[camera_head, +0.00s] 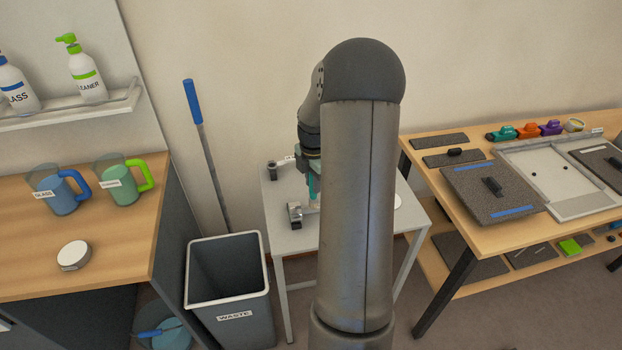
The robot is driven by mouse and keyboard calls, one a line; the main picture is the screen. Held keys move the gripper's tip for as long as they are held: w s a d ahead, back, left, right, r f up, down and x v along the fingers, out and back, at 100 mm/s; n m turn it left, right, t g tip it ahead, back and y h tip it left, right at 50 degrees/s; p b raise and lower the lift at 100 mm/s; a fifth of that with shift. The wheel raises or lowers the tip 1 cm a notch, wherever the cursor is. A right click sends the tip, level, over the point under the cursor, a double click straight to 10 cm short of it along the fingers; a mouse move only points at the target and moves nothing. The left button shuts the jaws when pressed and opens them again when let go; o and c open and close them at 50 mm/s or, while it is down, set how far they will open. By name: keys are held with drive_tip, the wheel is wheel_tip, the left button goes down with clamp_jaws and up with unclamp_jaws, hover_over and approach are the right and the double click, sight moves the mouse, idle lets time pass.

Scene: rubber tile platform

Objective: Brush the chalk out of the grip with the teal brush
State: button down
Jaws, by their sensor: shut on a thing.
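My gripper (313,165) is over the small white table (283,240), partly hidden by my own arm. It is shut on a slim teal thing, which looks like the teal brush (314,187), pointing down toward the tabletop. A small grey and dark piece (295,213) stands on the table just left of and below the brush; I cannot tell if it is the grip. I cannot make out any chalk, nor whether the brush tip touches anything. My arm covers the middle of the table.
A waste bin (228,292) stands left of the table, with a blue-handled pole (205,140) behind it. A wooden bench (470,238) with dark tiles is at right. A wooden counter (115,245) with two jugs is at left.

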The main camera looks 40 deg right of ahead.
drive_tip(key=shift+w, duration=0.2)
drive_tip(key=shift+w+d, duration=0.1)
drive_tip(key=shift+w, duration=0.8)
drive_tip(key=shift+s, duration=0.15)
drive_tip(key=shift+s, duration=0.95)
drive_tip(key=shift+w, duration=0.1)
drive_tip(key=shift+w+p, duration=0.3)
drive_tip(key=shift+w, duration=0.7)
drive_tip(key=shift+s, duration=0.1)
drive_tip(key=shift+s+f, duration=0.1)
drive_tip(key=shift+s, duration=0.9)
